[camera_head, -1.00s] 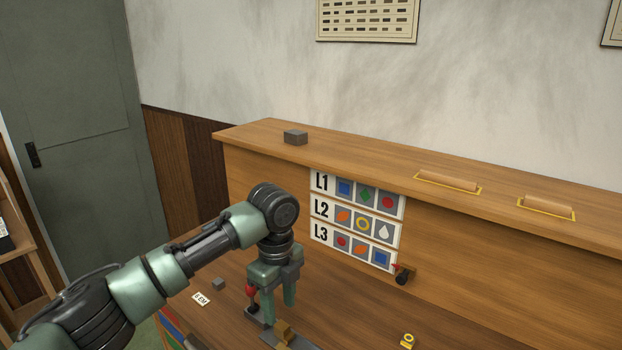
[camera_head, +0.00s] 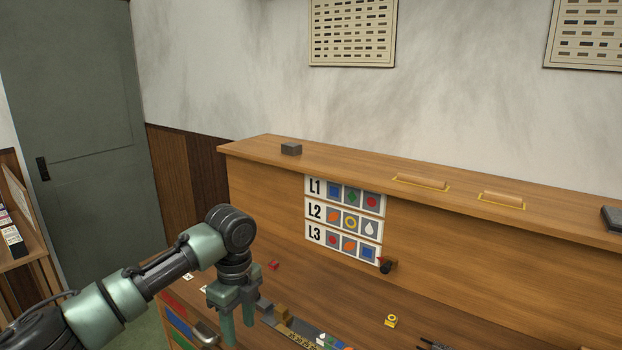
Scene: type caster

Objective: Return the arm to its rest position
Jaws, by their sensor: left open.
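My left arm comes in from the left, and its gripper (camera_head: 238,326) points down over the left part of the wooden bench. The two green fingers are apart with nothing visible between them. Just right of the gripper, a grey-and-brass device (camera_head: 283,316) lies on the bench, with small coloured pieces (camera_head: 328,341) along its lower right. A small red piece (camera_head: 273,265) stands behind the gripper. My right gripper is not in view.
A sign with rows L1, L2 and L3 (camera_head: 344,221) is on the raised wooden back. A yellow ring-like piece (camera_head: 391,321) lies on the bench. A grey block (camera_head: 291,149) and wooden bars (camera_head: 420,183) sit on the top shelf.

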